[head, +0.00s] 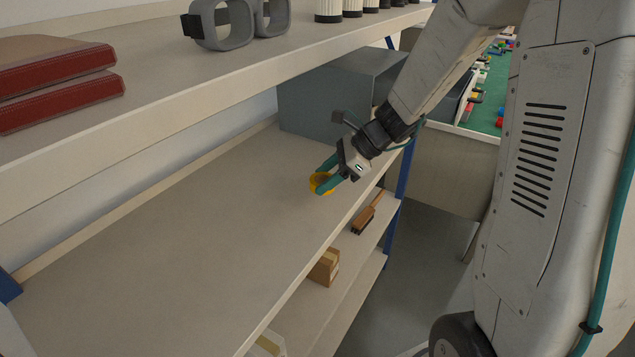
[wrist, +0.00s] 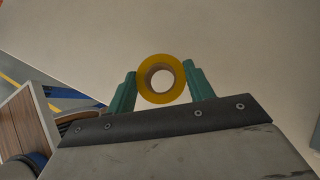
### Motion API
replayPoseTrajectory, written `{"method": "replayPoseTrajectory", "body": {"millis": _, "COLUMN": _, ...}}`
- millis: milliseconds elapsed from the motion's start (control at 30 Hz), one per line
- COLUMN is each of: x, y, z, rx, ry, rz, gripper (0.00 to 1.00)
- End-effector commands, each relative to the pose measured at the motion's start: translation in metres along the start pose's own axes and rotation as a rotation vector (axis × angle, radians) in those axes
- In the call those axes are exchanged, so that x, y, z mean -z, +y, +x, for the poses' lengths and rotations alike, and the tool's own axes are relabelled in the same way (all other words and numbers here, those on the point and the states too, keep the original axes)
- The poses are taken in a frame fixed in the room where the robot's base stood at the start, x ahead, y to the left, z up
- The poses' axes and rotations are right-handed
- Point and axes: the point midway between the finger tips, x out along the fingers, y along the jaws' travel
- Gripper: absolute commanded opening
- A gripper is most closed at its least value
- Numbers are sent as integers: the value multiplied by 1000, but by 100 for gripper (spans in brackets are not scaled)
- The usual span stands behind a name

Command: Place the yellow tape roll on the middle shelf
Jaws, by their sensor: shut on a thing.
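The yellow tape roll (head: 319,184) is between the green fingers of my gripper (head: 327,176) in the head view. In the wrist view the roll (wrist: 160,62) shows as a yellow ring with its round hole facing the camera, and the two green fingertips (wrist: 161,82) press on its left and right sides. My gripper is shut on it. The roll is over the middle shelf (head: 190,250), near its front edge. I cannot tell whether the roll touches the shelf board.
A grey box (head: 330,95) stands on the middle shelf behind my gripper. Red books (head: 50,85) and grey goggles (head: 225,25) are on the shelf above. A brush (head: 367,213) and a cardboard box (head: 325,267) lie on the shelf below. Much of the middle shelf is bare.

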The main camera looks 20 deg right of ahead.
Motion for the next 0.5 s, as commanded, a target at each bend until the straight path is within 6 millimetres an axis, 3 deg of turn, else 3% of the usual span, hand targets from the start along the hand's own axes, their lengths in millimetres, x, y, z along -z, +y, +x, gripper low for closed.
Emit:
{"method": "replayPoseTrajectory", "body": {"millis": 300, "x": -8, "y": -26, "z": 12, "rx": 0, "ry": 0, "rz": 1, "gripper": 30}}
{"method": "replayPoseTrajectory", "body": {"millis": 500, "x": 14, "y": -25, "z": 34, "rx": -2, "ry": 0, "rz": 5, "gripper": 30}}
